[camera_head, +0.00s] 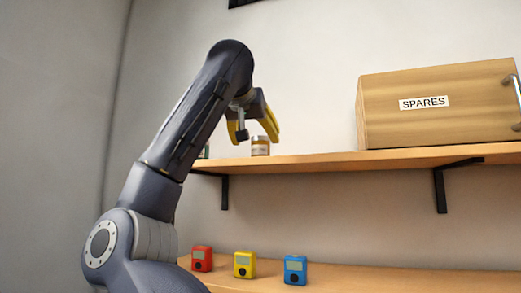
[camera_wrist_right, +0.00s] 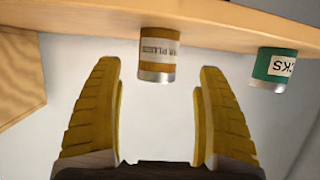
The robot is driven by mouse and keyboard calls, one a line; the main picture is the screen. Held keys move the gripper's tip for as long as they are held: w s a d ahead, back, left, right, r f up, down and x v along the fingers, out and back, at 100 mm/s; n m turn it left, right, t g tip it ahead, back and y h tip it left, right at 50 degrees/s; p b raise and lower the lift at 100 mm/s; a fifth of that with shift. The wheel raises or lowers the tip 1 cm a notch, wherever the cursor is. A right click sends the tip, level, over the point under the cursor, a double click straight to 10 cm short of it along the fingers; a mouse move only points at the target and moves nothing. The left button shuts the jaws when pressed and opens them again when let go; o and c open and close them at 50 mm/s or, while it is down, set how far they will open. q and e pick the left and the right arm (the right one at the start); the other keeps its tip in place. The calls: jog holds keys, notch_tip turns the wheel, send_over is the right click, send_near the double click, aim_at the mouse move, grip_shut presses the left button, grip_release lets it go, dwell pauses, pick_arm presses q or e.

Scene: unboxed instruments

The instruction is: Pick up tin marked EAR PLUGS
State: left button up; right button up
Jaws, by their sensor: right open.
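The tin marked EAR PLUGS (camera_wrist_right: 157,58) is amber with a silver end and a white label, of which only the last part reads clearly. It stands on the upper shelf, and the head view shows it as a small amber tin (camera_head: 260,148) near the shelf's left end. My right gripper (camera_head: 254,129) is open and empty, its yellow fingers pointing down close to the tin. In the right wrist view, the tin is between the lines of the two fingers, around their tips, touching neither. My left gripper is not in view.
A green tin (camera_wrist_right: 273,68) with a label ending in CKS stands beside it; a sliver shows behind my arm (camera_head: 205,152). A wooden SPARES box (camera_head: 440,122) fills the upper shelf's right. Red (camera_head: 202,259), yellow (camera_head: 244,265) and blue (camera_head: 295,270) instruments stand on the lower shelf.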

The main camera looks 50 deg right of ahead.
aim_at(258, 140)
jog(key=shift+x, duration=2.65)
jog(key=shift+s+f, duration=0.1)
jog(key=shift+s, duration=0.1)
jog(key=c, duration=1.3)
jog(key=shift+c, duration=0.2)
